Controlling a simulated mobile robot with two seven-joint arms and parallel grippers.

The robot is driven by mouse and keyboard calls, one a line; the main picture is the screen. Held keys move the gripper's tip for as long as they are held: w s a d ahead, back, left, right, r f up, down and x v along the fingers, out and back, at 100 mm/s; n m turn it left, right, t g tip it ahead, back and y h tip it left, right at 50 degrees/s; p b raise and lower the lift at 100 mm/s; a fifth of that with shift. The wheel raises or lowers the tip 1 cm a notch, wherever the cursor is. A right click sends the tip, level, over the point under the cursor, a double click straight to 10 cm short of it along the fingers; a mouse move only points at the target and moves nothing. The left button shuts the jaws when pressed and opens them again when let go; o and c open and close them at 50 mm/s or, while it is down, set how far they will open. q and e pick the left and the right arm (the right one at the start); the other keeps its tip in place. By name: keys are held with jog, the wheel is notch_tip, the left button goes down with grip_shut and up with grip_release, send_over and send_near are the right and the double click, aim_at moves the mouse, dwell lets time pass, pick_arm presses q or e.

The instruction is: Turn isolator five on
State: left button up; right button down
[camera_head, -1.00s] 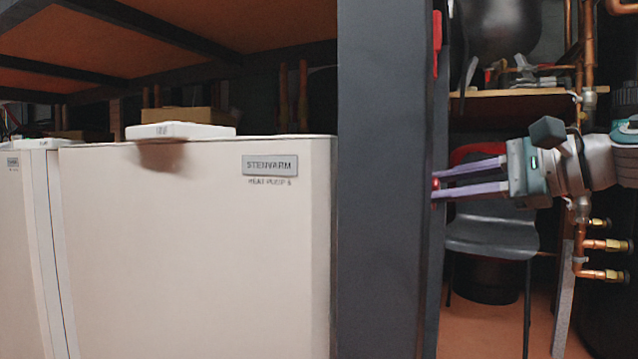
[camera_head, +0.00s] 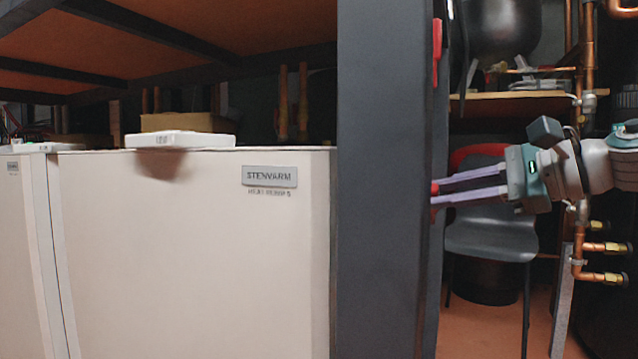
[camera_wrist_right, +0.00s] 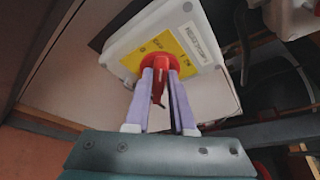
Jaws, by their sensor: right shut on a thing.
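My right gripper (camera_head: 440,194) reaches in from the right to the side of the dark post in the head view. In the right wrist view its two purple fingers (camera_wrist_right: 162,100) are shut on a red rotary handle (camera_wrist_right: 158,82). The handle sits on a yellow plate on a grey-white isolator box (camera_wrist_right: 207,75) with a small label, too small to read. In the head view only a bit of red shows at the fingertips; the post hides the box. The heat pump (camera_head: 190,260) at left bears a STENVARM plate; its number looks like 5. My left gripper is not in view.
The dark post (camera_head: 385,180) stands between the heat pump and my right arm. Another red part (camera_head: 437,45) is higher on its edge. A grey chair (camera_head: 490,235) is behind the gripper, and copper pipes (camera_head: 583,240) run near the arm.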

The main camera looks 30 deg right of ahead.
jog(key=shift+w+d+r+m+g+y+p, duration=0.2)
jog(key=shift+m+g+y, duration=0.35)
jog(key=shift+m, duration=0.55)
jog(key=shift+w+d+m+g+y+p, duration=0.15)
jog(key=shift+m+g+y+p, duration=0.25)
jog(key=shift+m, duration=0.7)
jog(key=shift+w+d+r+m+g+y+p, duration=0.1)
jog(key=shift+d+m+g+y+p, duration=0.1)
jog(key=shift+m+g+y, duration=0.65)
jog(key=shift+m+h, duration=0.3)
jog(key=shift+m, duration=0.05)
jog(key=c, duration=0.8)
grip_release()
jog(key=shift+o, duration=0.2)
